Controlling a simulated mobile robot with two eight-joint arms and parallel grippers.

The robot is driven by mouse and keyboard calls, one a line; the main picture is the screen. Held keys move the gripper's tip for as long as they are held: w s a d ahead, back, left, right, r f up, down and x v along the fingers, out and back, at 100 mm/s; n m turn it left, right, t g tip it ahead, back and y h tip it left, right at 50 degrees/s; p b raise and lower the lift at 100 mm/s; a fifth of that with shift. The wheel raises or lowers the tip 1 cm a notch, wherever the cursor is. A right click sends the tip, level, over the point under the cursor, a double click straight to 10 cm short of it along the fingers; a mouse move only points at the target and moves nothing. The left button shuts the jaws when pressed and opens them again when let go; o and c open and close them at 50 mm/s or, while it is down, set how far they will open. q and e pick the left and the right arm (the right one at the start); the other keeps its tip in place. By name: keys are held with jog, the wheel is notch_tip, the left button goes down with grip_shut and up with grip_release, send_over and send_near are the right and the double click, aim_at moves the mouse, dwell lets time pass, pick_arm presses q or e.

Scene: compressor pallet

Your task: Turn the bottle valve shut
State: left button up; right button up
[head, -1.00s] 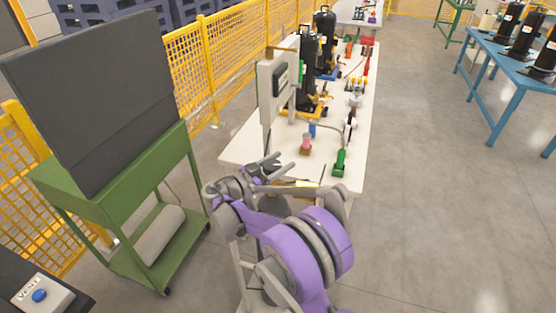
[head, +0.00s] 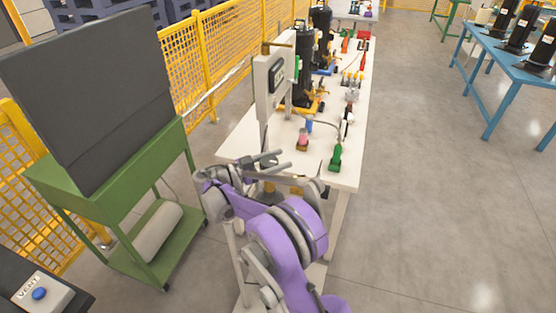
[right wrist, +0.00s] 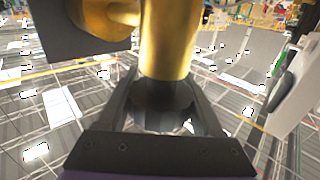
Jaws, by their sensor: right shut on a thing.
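In the right wrist view, the two dark fingers of my right gripper (right wrist: 162,92) close on the two sides of a dark round knob (right wrist: 162,112). A brass valve body (right wrist: 170,40) rises directly from this knob, and a brass side part joins it at the upper left. In the head view my right gripper (head: 268,160) is near the close left corner of the white table. The valve is hardly made out there, since my purple arm hides much of that spot. My left gripper is not in view.
A green cart (head: 110,190) with a dark board stands left, before a yellow fence (head: 212,70). Open floor (head: 430,210) lies to the right.

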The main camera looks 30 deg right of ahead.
aim_at(261, 166)
jog(key=o, duration=1.4)
jog(key=shift+c, duration=0.2)
jog(key=a, duration=0.7)
jog(key=w+a+b, duration=0.1)
jog(key=a, duration=0.2)
jog(key=shift+a, duration=0.35)
